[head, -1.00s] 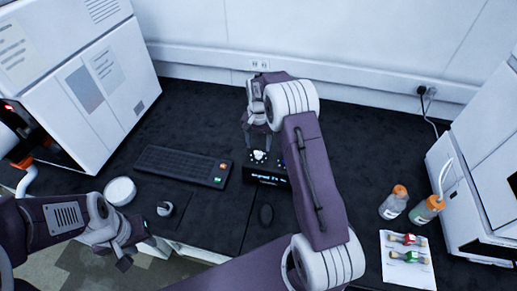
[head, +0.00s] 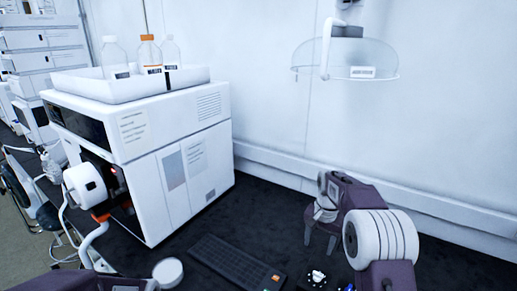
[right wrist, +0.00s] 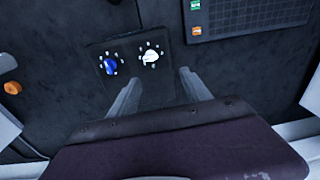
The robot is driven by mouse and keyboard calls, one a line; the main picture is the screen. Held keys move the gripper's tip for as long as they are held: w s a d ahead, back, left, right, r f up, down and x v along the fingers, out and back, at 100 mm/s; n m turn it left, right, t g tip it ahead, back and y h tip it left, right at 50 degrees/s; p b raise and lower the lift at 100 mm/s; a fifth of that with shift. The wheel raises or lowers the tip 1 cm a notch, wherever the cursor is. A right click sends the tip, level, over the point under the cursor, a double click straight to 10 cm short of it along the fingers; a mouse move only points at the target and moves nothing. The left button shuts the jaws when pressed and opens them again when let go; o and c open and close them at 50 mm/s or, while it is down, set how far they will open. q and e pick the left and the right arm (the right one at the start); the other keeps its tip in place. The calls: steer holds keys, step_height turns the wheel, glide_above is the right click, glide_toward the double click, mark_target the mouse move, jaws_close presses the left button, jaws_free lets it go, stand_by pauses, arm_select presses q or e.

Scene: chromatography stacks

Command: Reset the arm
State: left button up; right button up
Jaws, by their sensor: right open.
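My right gripper (head: 320,242) is open and empty in the head view, raised above the dark bench with its fingers pointing down. In the right wrist view its two fingers (right wrist: 160,92) are spread apart with nothing between them. Beyond the fingertips is a small dark control box (right wrist: 130,68) with a blue knob (right wrist: 111,67) and a white knob (right wrist: 150,57). The white knob also shows at the bottom of the head view (head: 317,276). Part of my left arm shows at the bottom left edge of the head view; its fingers are out of frame.
A large white instrument (head: 148,150) stands on the bench at left, with a tray of bottles (head: 130,82) on top. A keyboard (head: 238,262) and a round white container (head: 168,271) are near the front. A clear hood (head: 345,62) hangs by the wall.

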steer(key=s+a+r+n, duration=0.2)
steer(key=s+a, duration=0.3)
steer(key=s, duration=0.5)
steer(key=s+a+f+n, duration=0.1)
steer(key=s+f+n, duration=0.3)
steer(key=s, duration=1)
step_height(320, 180, down, 3)
steer(key=shift+f+n, duration=0.1)
steer(key=shift+n, duration=0.3)
